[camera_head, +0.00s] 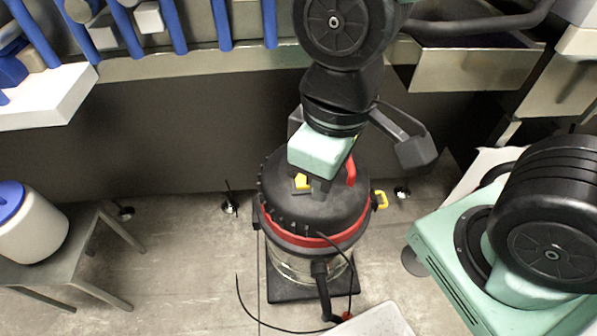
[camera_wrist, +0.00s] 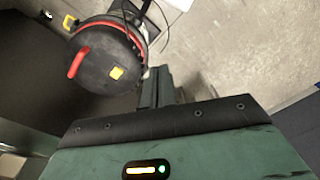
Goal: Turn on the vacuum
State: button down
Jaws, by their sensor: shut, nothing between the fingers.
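The vacuum (camera_head: 285,212) is a drum with a black lid, a red band and a metallic body, standing upright on a dark base on the floor. A yellow switch (camera_head: 302,181) and a red handle (camera_head: 350,170) are on its lid. In the wrist view the lid (camera_wrist: 100,58) is at upper left, with the yellow switch (camera_wrist: 117,72) and the red handle (camera_wrist: 78,62). My gripper (camera_head: 319,190) is shut and empty, over the lid, just right of the yellow switch in the head view. Its fingers (camera_wrist: 158,76) point past the lid in the wrist view. Contact cannot be told.
A grey stool (camera_head: 85,250) with a white, blue-lidded container (camera_head: 32,228) stands at left. The belt frame (camera_head: 190,64) with blue bars runs along the back. A black hose (camera_head: 321,280) and a cord (camera_head: 243,305) lie before the vacuum. Floor left of it is clear.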

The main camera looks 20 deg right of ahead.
jog(key=n+g+b, duration=0.1)
jog(key=n+b, duration=0.5)
jog(key=n, duration=0.1)
send_over(302, 185)
jog(key=w, duration=0.1)
notch_tip(302, 185, down, 13)
jog(key=shift+w+d+r, duration=0.15)
jog(key=shift+w+d, duration=0.2)
jog(key=shift+w, duration=0.1)
jog(key=f, duration=0.4)
jog(key=s+f+b, duration=0.1)
jog(key=f, duration=0.4)
jog(key=f+b, duration=0.1)
jog(key=f, duration=0.4)
jog(key=shift+s+a, duration=0.25)
jog(key=shift+s, duration=0.05)
